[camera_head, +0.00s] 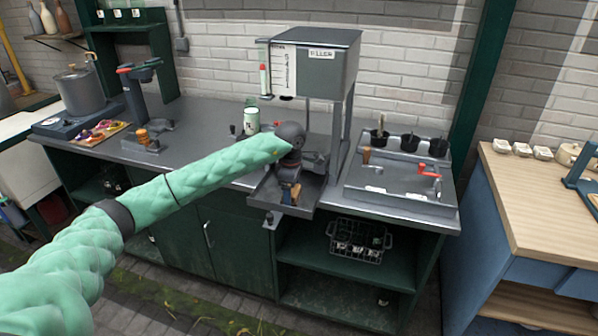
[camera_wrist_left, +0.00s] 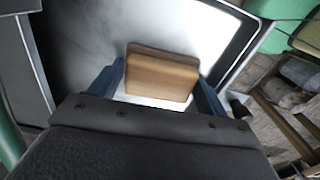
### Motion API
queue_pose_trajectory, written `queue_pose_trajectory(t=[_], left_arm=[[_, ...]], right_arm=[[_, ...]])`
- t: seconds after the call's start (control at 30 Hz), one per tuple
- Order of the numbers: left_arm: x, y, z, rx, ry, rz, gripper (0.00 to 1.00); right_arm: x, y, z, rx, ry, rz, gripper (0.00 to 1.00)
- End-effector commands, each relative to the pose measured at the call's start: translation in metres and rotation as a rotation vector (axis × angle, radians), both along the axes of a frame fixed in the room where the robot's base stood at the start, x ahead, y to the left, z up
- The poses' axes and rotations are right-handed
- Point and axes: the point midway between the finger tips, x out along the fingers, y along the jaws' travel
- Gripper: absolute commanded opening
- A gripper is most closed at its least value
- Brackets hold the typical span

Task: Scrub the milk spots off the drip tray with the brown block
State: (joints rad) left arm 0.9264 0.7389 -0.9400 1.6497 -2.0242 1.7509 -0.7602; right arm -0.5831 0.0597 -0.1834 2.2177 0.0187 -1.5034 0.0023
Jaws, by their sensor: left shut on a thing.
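The brown block (camera_wrist_left: 160,76) is held between the two blue fingers of my left gripper (camera_wrist_left: 160,84) in the left wrist view. Behind it lies the grey drip tray (camera_wrist_left: 232,62), with a bright whitish sheen on its floor; I cannot tell milk spots from glare. In the head view my left gripper (camera_head: 290,192) reaches down over the drip tray (camera_head: 265,190) under the filler (camera_head: 318,65), and the block's lower end shows there. I cannot tell whether the block touches the tray floor. My right gripper is not in view.
The filler's legs (camera_head: 347,130) rise close behind and right of my left gripper. A white jar (camera_head: 251,121) stands left of the tray. A grey sink-like tray (camera_head: 400,187) with a red handle lies to the right. A wire basket (camera_head: 357,241) sits on the shelf below.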

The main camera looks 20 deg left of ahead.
Motion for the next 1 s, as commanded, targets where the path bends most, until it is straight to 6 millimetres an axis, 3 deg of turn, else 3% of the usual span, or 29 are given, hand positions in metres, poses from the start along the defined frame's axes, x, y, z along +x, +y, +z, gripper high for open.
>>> queue_pose_trajectory(t=[0.07, 0.17, 0.4, 0.8, 1.0], left_arm=[[0.0, -0.001, -0.001, 0.0, 0.0, 0.002, 0.55], [0.001, 0.003, 0.019, 0.0, -0.004, 0.005, 0.55], [0.001, 0.01, 0.041, 0.001, -0.001, 0.011, 0.55], [0.001, 0.018, 0.076, 0.001, -0.001, 0.019, 0.55], [0.001, 0.02, 0.082, 0.001, 0.0, 0.02, 0.55]], right_arm=[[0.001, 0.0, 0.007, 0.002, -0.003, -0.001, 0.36], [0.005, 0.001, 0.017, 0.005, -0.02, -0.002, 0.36], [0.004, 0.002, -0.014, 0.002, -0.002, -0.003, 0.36], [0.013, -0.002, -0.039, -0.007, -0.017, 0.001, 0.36], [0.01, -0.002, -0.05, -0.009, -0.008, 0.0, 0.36]])
